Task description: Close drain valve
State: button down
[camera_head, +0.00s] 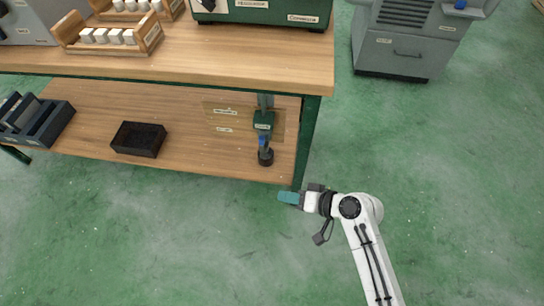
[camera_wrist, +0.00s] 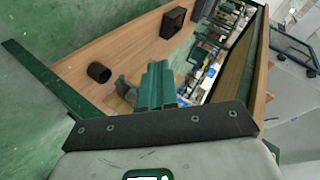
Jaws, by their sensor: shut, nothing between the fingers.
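A dark green vertical unit (camera_head: 264,122) with a small label hangs over the right end of the lower shelf, below the bench top. A small blue part, which looks like the drain valve's handle (camera_head: 262,141), shows on its lower section, roughly in line with it. My gripper (camera_head: 288,198) is shut and empty, just in front of the shelf's right front corner, apart from the valve. In the wrist view its teal fingers (camera_wrist: 157,85) are together and point toward the shelf; they hide part of the scene, and the blue handle is not distinguishable there.
A black round cup (camera_head: 265,158) stands under the valve and shows in the wrist view (camera_wrist: 99,73). A black bin (camera_head: 138,139) sits farther left on the lower shelf. The green table leg (camera_head: 307,140) stands close to my gripper. Floor to the right is clear.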

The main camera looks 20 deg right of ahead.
jog(key=w+d+f+m+t+h+b, duration=0.2)
jog(key=w+d+f+m+t+b, duration=0.1)
jog(key=w+f+m+t+b, duration=0.1)
jog(key=w+d+f+m+t+h+b, duration=0.1)
jog(key=w+d+f+m+t+b, duration=0.2)
jog(key=w+f+m+t+b, duration=0.1)
jog(key=w+f+m+b, duration=0.1)
jog(key=w+m+b, duration=0.1)
jog(key=w+m, duration=0.1)
jog(key=shift+w+d+h+b, duration=0.4)
jog(key=shift+w, duration=0.5)
jog(key=b, duration=0.2)
send_near(262, 146)
jog(key=w+r, duration=0.3)
jog(key=w, duration=0.3)
jog(key=shift+s+a, duration=0.15)
jog(key=shift+s, duration=0.05)
jog(key=shift+w+a+r+p, duration=0.15)
jog(key=shift+a+r+p, duration=0.1)
jog(key=shift+p, duration=0.65)
